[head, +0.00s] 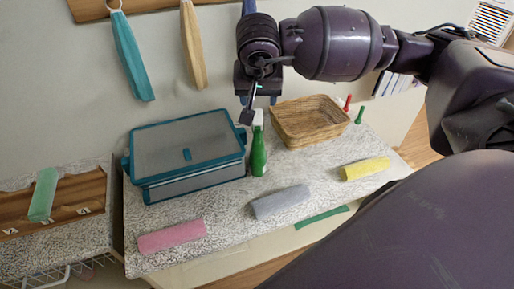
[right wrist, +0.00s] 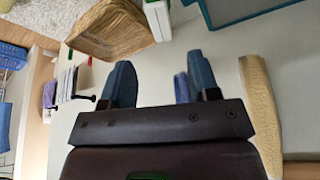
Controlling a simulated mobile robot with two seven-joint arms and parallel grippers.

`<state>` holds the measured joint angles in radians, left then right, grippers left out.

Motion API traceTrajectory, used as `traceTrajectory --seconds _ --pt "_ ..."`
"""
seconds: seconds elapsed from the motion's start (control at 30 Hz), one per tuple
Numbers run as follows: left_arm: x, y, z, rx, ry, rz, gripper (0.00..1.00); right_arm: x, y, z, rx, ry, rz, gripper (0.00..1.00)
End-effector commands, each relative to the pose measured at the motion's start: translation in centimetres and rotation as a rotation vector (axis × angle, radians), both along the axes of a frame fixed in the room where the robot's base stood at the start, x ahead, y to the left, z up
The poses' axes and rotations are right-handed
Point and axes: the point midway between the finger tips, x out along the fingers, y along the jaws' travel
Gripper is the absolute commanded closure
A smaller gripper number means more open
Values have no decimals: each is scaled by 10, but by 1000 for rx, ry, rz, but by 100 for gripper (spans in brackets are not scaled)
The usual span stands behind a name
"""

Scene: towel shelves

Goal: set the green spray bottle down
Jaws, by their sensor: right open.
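The green spray bottle (head: 258,156) stands upright on the speckled counter top (head: 225,224), between the teal-framed box and the wicker basket. Its white spray head is at the top, just below my right gripper (head: 259,103). My right gripper is open, with nothing held between its blue fingers. The right wrist view shows the two fingers (right wrist: 158,82) spread apart, with empty space between them. A white part beyond the fingers there may be the bottle's head; I cannot tell for certain. My left gripper is in neither view.
The teal-framed box (head: 186,191) stands left of the bottle, the wicker basket (head: 310,125) right of it. Rolled pink (head: 172,236), grey (head: 281,202) and yellow (head: 366,168) towels lie along the front. A green roll (head: 43,195) lies on a wooden tray at left. Towels hang on the wall.

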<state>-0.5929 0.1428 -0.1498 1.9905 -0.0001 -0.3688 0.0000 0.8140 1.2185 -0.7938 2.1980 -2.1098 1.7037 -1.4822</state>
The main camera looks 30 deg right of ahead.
Motion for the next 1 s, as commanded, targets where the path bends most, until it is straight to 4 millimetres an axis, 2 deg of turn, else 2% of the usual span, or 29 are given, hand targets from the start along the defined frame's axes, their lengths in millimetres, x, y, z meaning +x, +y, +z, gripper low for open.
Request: traceTrajectory --seconds 0.13,0.33,0.7,1.0 --pt "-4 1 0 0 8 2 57 6 -4 -19 4 4 -2 45" --pt "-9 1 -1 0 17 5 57 9 -6 -30 4 2 0 45" --pt "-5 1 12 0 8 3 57 21 -13 -71 5 5 -1 45" --pt "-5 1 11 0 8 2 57 24 -15 -79 5 1 0 45"
